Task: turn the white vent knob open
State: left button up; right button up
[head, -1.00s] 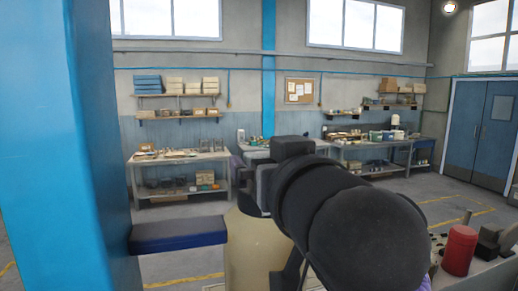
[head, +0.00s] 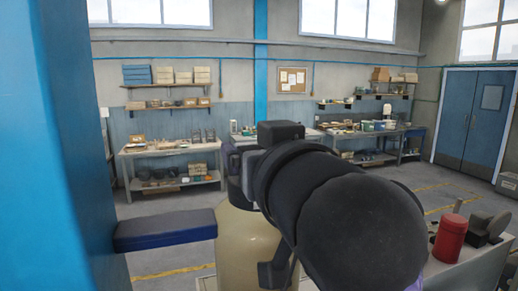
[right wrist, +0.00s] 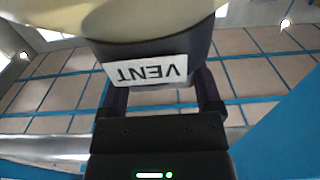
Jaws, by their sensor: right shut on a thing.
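The cream, rounded vessel (head: 245,246) stands in the lower middle of the head view, partly behind my black right arm. In the right wrist view its cream underside (right wrist: 150,18) fills the top edge, above a dark block (right wrist: 200,48) with a white VENT label (right wrist: 146,72) that reads upside down. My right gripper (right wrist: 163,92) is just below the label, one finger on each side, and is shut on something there. A pale patch shows between the fingers, but I cannot make out the knob's outline or angle. In the head view my arm hides the gripper and knob. My left gripper is not in view.
A blue post (head: 50,150) fills the left of the head view, with a dark blue padded block (head: 165,230) beside it. A red cylinder (head: 450,237) stands on a pale surface at the lower right. Workbenches (head: 172,160) and shelves stand along the far wall, with open floor before them.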

jog(key=shift+n+y, duration=0.3)
jog(key=shift+y, duration=0.1)
jog(key=n+g+y, duration=0.3)
jog(key=y, duration=0.2)
jog(key=shift+d+n, duration=0.1)
jog(key=shift+n, duration=0.3)
jog(key=n+g+y, duration=0.2)
jog(key=g, duration=0.1)
jog(key=n+g+y, duration=0.2)
jog(key=g, duration=0.1)
jog(key=shift+w+n+y, duration=0.1)
jog(key=shift+n+y, duration=0.2)
jog(key=n+g+y, duration=0.1)
jog(key=n+g, duration=0.1)
jog(key=g, duration=0.2)
jog(key=n+g+y, duration=0.1)
jog(key=n+g, duration=0.2)
jog(key=g, duration=0.1)
jog(key=shift+f+n+g+h, duration=0.15)
jog(key=shift+n+g+h, duration=0.25)
jog(key=shift+n+g, duration=1.9)
jog(key=shift+g, duration=0.7)
jog(key=o, duration=1)
jog(key=shift+o, duration=0.2)
jog(key=shift+a, duration=0.25)
jog(key=shift+d, duration=0.1)
